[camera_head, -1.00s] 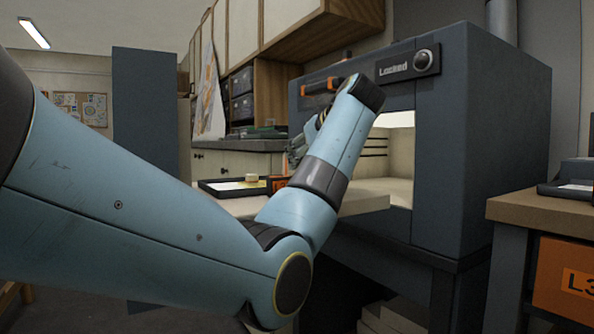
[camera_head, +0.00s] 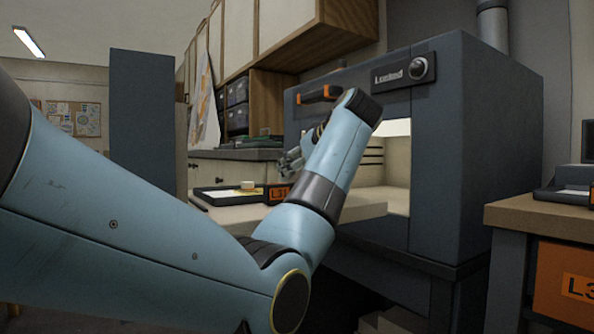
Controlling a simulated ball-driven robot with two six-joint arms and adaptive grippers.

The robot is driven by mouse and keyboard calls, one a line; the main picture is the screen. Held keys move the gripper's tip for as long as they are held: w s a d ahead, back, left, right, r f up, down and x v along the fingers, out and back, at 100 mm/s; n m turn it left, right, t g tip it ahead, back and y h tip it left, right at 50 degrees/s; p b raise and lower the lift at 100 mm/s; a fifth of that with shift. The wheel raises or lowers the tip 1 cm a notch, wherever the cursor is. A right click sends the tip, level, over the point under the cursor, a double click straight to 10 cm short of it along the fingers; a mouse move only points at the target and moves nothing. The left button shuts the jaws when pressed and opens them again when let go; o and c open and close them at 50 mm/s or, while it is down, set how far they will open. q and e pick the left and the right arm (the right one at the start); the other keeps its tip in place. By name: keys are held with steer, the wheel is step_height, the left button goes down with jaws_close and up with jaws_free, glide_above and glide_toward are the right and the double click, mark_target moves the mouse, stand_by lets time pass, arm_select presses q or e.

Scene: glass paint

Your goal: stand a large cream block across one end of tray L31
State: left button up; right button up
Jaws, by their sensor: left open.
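A dark tray (camera_head: 203,197) with an orange label (camera_head: 279,193) lies on the pale shelf in front of the kiln-like cabinet. The label's text is partly hidden, so I cannot be sure it reads L31. A small cream block (camera_head: 247,185) stands in the tray near its far side, on a pale and yellow sheet. My left gripper (camera_head: 288,163) is just above and to the right of the tray, partly behind my own forearm. It is open, and I see nothing between its fingers. My right gripper is out of view.
The dark cabinet (camera_head: 470,150) marked "Locked" has a lit opening (camera_head: 396,165) behind my arm. The pale shelf (camera_head: 235,215) juts out before it. A wooden-topped bench (camera_head: 535,216) with another dark tray stands at the right. A dark upright panel (camera_head: 142,130) stands at the left.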

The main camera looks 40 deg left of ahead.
arm_select(q)
steer(key=shift+r, duration=0.1)
steer(key=shift+s+d+r, duration=0.1)
steer(key=shift+d+r, duration=0.05)
steer(key=shift+d, duration=0.1)
steer(key=p+v, duration=0.3)
steer(key=v, duration=0.8)
steer(key=shift+d, duration=0.25)
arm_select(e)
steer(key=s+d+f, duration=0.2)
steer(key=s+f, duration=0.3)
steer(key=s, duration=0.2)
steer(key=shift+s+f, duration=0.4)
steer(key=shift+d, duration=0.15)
